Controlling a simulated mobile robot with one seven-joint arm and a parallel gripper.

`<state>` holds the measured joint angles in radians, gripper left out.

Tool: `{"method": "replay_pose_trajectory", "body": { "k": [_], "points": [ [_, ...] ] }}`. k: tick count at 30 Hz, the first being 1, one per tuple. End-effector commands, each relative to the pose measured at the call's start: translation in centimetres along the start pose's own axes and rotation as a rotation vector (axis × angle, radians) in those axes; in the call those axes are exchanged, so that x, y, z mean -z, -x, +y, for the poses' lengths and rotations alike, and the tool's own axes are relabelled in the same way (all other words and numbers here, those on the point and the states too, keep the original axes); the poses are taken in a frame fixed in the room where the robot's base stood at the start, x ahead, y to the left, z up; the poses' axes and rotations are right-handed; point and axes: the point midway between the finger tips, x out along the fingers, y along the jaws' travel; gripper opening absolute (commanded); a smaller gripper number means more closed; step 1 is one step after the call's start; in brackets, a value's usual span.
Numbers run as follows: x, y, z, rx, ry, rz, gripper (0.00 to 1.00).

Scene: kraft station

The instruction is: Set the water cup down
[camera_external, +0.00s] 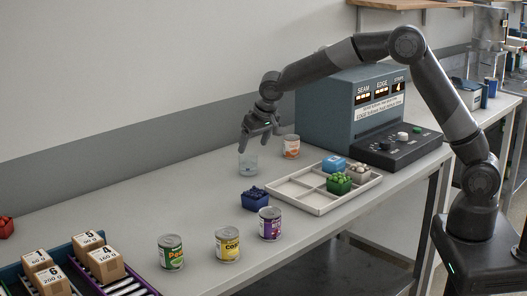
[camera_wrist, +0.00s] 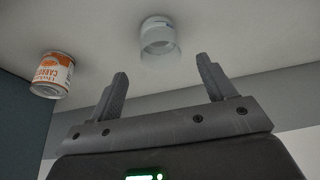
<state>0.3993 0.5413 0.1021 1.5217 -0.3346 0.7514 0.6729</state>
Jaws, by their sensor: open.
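The water cup (camera_external: 248,163) is a clear, pale glass standing on the bench near the wall in the external view. It also shows in the wrist view (camera_wrist: 159,38), ahead of the fingers and midway between their lines. My gripper (camera_external: 258,145) is open just above and slightly right of the cup in the external view. In the wrist view my gripper (camera_wrist: 165,82) has its two fingers spread, with nothing between their tips. The cup appears apart from the fingers there.
An orange carrot can (camera_external: 291,147) stands close right of the cup. A white divided tray (camera_external: 300,199) with small coloured bins is in front. A blue bin (camera_external: 254,198), several cans, and a grey-blue machine (camera_external: 335,115) stand around. Bench left of the cup is clear.

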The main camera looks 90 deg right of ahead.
Motion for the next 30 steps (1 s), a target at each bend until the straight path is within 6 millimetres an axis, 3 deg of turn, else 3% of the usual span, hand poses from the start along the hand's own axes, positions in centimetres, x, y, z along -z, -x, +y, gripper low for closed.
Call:
{"method": "replay_pose_trajectory", "body": {
  "k": [3, 10, 14, 17, 24, 30],
  "points": [
    [0.0, 2.3, 0.0, 0.001, 0.000, 0.002, 0.76],
    [-0.2, 4.5, -0.1, 0.002, 0.004, 0.000, 0.76],
    [-1.4, 7.1, -0.4, 0.014, 0.037, 0.006, 0.76],
    [-3.5, 10.5, -0.5, 0.031, 0.086, 0.013, 0.76],
    [-10.5, 18.8, 0.1, 0.086, 0.232, 0.030, 0.76],
    [-17.1, 24.1, 1.8, 0.137, 0.349, 0.044, 0.76]
  ]
}}
